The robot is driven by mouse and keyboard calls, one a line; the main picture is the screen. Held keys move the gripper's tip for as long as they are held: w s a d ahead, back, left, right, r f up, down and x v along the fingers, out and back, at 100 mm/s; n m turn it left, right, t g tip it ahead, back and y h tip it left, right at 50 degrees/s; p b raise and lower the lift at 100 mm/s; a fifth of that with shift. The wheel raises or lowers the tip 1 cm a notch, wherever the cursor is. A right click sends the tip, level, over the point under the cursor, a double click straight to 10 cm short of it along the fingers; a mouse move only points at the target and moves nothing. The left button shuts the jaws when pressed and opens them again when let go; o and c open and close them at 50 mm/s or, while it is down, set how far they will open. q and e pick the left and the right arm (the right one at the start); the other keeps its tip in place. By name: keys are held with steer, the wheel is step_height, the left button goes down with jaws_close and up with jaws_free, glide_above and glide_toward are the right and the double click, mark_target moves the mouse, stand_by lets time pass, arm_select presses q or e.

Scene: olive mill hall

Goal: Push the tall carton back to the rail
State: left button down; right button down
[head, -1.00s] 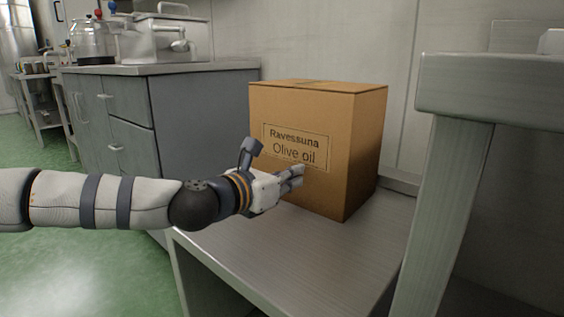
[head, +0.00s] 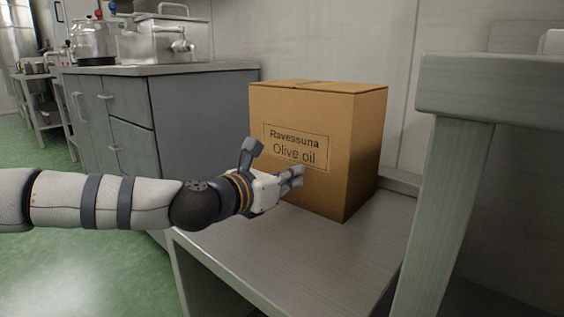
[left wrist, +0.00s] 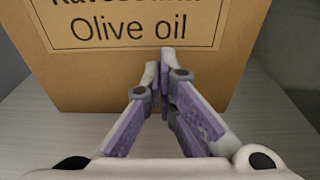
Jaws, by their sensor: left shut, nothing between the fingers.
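The tall carton (head: 315,125) is a brown cardboard box printed "Ravessuna Olive oil". It stands upright on a grey bench top (head: 290,255). The rail (head: 398,181) shows as a low raised strip at the back of the bench, just right of the carton; the rest of it is hidden behind the box. My left gripper (head: 297,175) is shut and empty, its fingertips at the carton's printed front face below the lettering. In the left wrist view the closed fingertips (left wrist: 166,55) reach the face just under "Olive oil"; whether they touch I cannot tell. My right gripper is not in view.
A grey table or stand (head: 490,90) with a thick leg rises close to the right of the bench. A grey cabinet (head: 165,115) with a metal machine (head: 165,38) on top stands behind on the left. The bench top in front of the carton is clear.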

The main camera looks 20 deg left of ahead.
arm_select(q)
steer(key=shift+r+b+x, duration=0.15)
steer(key=shift+b+x, duration=0.2)
steer(key=shift+x, duration=0.8)
steer(key=shift+r+b+x, duration=0.2)
steer(key=shift+b+x, duration=0.1)
steer(key=shift+x, duration=0.85)
steer(key=shift+f+p+v, duration=0.15)
steer(key=shift+p+v, duration=0.1)
steer(key=shift+v, duration=0.9)
steer(key=shift+f+p+v, duration=0.2)
steer(key=shift+p+v, duration=0.1)
steer(key=shift+v, duration=0.85)
steer(key=shift+f+p+v, duration=0.15)
steer(key=shift+p+v, duration=0.1)
steer(key=shift+v, duration=0.9)
